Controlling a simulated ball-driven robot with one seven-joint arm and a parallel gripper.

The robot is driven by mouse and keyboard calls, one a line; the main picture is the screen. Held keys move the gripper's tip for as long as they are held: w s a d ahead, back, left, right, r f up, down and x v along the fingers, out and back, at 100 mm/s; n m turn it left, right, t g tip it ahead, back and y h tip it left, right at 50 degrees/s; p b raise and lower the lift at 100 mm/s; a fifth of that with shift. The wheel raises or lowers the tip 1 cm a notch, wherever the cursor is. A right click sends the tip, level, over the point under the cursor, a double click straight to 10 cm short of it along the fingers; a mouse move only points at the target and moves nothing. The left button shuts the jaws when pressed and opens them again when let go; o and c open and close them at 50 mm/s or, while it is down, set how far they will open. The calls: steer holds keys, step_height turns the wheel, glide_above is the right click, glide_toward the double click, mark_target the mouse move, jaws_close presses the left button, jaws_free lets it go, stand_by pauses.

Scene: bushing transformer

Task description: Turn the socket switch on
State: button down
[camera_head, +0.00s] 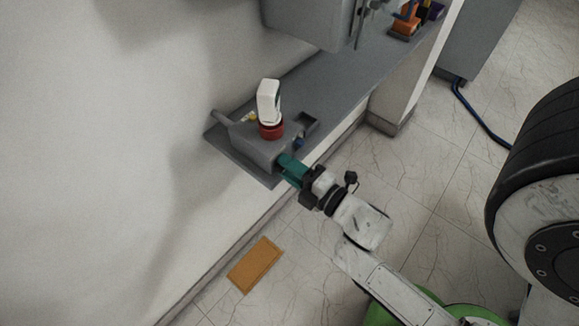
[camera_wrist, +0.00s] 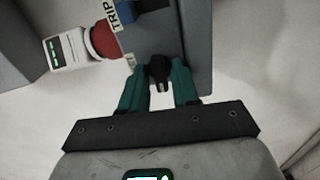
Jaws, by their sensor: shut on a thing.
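A grey switch box (camera_head: 245,138) sits on the grey ledge by the wall. A small black switch knob (camera_wrist: 159,70) shows on the grey panel in the wrist view. My gripper (camera_head: 288,164) reaches the front side of the box in the head view. In the wrist view its two teal fingers (camera_wrist: 159,82) stand on either side of the black knob and are shut on it. The head view hides the knob behind the fingers.
A red round button (camera_head: 271,130) and a white device (camera_head: 268,100) are on the box top. A blue part (camera_head: 298,142) sits near my gripper. A larger grey cabinet (camera_head: 310,20) stands behind. An orange plate (camera_head: 255,264) lies on the floor.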

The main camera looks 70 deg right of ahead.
steer(key=shift+f+m+p, duration=0.1)
steer(key=shift+m+p, duration=2.45)
steer(key=shift+m, duration=6.15)
steer(key=c, duration=1.1)
jaws_free()
steer(key=shift+s, duration=0.1)
steer(key=b+v, duration=0.2)
steer(key=v, duration=0.8)
steer(key=shift+s+a, duration=0.1)
steer(key=shift+s, duration=0.25)
